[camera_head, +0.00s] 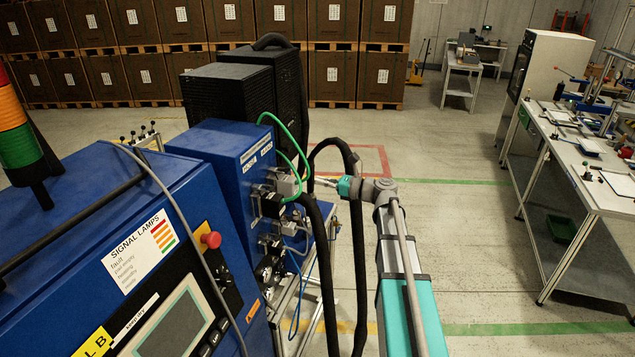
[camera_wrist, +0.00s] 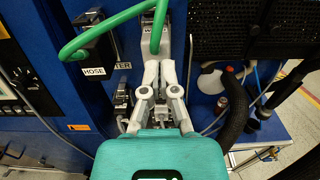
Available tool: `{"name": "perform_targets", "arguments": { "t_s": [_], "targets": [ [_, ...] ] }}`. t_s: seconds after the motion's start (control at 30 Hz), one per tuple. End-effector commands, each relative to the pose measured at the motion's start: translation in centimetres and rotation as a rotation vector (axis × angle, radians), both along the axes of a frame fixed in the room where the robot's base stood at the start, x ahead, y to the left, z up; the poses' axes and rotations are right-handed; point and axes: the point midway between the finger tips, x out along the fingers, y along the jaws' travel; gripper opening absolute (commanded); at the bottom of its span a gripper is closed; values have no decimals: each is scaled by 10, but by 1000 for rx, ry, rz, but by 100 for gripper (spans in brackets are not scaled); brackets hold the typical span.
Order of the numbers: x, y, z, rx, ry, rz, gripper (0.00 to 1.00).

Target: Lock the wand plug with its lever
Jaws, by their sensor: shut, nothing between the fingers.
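On the blue cabinet's side, a grey plug housing (camera_head: 285,184) has a green cable running into it. In the wrist view the grey housing (camera_wrist: 150,45) sits straight beyond the fingertips, with the green cable (camera_wrist: 158,25) bending over it. I cannot make out its lever or whether it is locked; the fingers and cable hide part of it. My gripper (camera_head: 317,182) points left at the housing. In the wrist view my gripper (camera_wrist: 159,66) is shut and empty, its pale fingertips close to the housing's lower part. I cannot tell whether they touch it.
A black connector (camera_wrist: 97,55) labelled HOSE is left of the fingers, with another connector (camera_wrist: 121,98) below. A thick black hose (camera_head: 322,255) hangs near my arm; in the wrist view a ribbed black hose (camera_wrist: 236,110) is on the right. Open floor (camera_head: 470,250) lies right of my arm.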

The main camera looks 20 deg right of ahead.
Motion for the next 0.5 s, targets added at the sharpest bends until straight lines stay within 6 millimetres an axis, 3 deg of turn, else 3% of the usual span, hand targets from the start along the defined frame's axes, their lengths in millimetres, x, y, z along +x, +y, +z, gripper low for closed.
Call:
{"name": "perform_targets", "arguments": {
  "t_s": [0.5],
  "targets": [
    [40,53,0,0,0,1,0]
  ]
}}
